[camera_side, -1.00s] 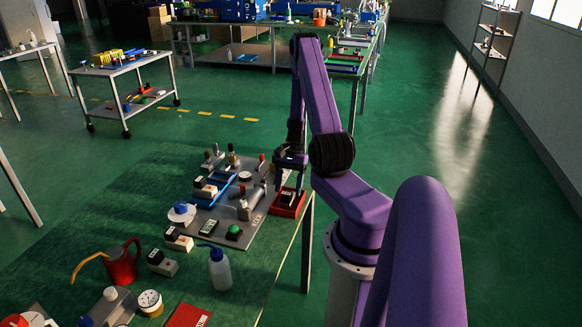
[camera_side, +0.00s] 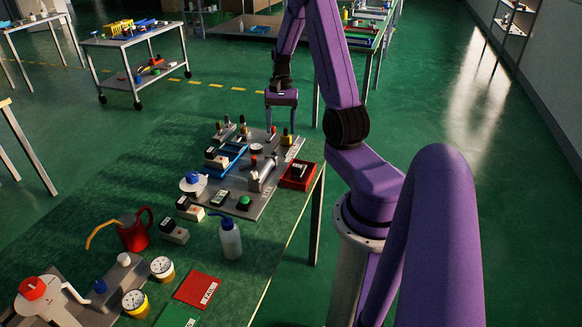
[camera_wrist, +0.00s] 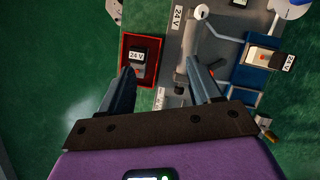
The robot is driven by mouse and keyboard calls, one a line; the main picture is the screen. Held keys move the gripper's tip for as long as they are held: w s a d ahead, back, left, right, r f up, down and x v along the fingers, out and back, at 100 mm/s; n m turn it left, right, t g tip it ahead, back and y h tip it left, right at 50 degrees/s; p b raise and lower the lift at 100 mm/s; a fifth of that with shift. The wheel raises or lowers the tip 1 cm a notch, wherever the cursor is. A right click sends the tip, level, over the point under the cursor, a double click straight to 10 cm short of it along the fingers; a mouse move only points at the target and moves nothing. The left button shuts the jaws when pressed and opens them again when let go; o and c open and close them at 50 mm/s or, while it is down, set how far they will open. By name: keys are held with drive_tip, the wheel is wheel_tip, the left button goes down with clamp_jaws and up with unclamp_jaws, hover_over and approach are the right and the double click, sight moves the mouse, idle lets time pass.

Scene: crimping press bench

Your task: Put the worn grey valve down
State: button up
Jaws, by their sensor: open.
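The worn grey valve (camera_side: 298,171), with a black coil and a 24 V label, sits in the red tray (camera_side: 309,182) at the right edge of the bench plate. In the wrist view the valve (camera_wrist: 138,62) lies inside the red tray (camera_wrist: 125,45), with nothing gripping it. My gripper (camera_side: 281,128) is open and empty, raised above the far end of the plate, apart from the valve. In the wrist view the fingers of my gripper (camera_wrist: 162,70) are spread wide, the left one overlapping the tray's near part.
A second valve (camera_side: 216,160) with a pale body sits in the blue tray (camera_side: 238,150). The grey press plate (camera_side: 268,190) carries a cylinder with a red-tipped lever and a green button. A wash bottle (camera_side: 230,240) and a red oil can (camera_side: 133,234) stand nearer.

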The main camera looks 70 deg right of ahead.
drive_tip(key=a+r+n+h, duration=0.25)
drive_tip(key=a+n, duration=0.45)
drive_tip(key=a, duration=0.5)
drive_tip(key=a+r+n+h, duration=0.1)
drive_tip(key=a+r+n, duration=0.4)
drive_tip(key=a, duration=0.7)
drive_tip(key=s+a+r+n, duration=0.1)
drive_tip(key=s+a+n, duration=0.4)
drive_tip(key=s+n, duration=0.2)
drive_tip(key=s+a+r+n+t, duration=0.1)
drive_tip(key=s+a+n, duration=0.4)
drive_tip(key=s+n, duration=0.2)
drive_tip(key=shift+s+r+n, duration=0.25)
drive_tip(key=shift+s+n, duration=0.05)
drive_tip(key=shift+s, duration=0.3)
